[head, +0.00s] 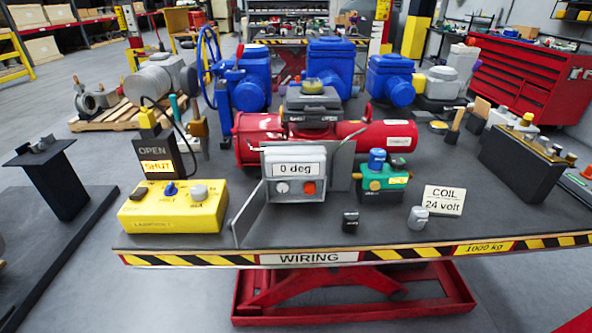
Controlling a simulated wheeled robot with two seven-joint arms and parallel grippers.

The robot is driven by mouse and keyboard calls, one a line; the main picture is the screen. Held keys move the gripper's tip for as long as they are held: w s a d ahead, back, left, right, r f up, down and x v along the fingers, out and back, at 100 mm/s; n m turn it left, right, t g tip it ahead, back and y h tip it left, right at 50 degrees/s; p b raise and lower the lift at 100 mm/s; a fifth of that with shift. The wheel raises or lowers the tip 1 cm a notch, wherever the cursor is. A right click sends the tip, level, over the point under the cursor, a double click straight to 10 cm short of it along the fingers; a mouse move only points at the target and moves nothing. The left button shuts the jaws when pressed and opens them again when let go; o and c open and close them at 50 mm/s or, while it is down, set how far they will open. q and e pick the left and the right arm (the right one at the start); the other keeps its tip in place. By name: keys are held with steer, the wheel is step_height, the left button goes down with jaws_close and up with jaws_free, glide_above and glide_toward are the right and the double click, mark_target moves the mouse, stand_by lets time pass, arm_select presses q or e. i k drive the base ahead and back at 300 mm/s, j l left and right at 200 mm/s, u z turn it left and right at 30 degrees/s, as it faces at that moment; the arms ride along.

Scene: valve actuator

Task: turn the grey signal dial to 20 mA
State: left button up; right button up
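A yellow control box (155,217) sits at the left front of the table. A grey dial (199,193) stands on its top at the right, and a blue knob (170,188) stands left of it. The printing on the box is too small to read, and the dial's setting cannot be told. A black indicator (152,152) behind the box reads OPEN and SHUT, with SHUT lit. A grey housing (296,197) to the right shows 0 deg. Neither of my grippers is in view.
A red actuator (330,137) stands behind the grey housing. A green and blue solenoid valve (378,178), a black block (350,220), a grey piece (418,217) and a COIL 24 volt sign (443,200) stand to the right. The table's front right is clear.

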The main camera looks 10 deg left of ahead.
mark_target(199, 192)
steer(key=u, duration=1.35)
steer(key=l, duration=0.25)
steer(key=i, duration=0.05)
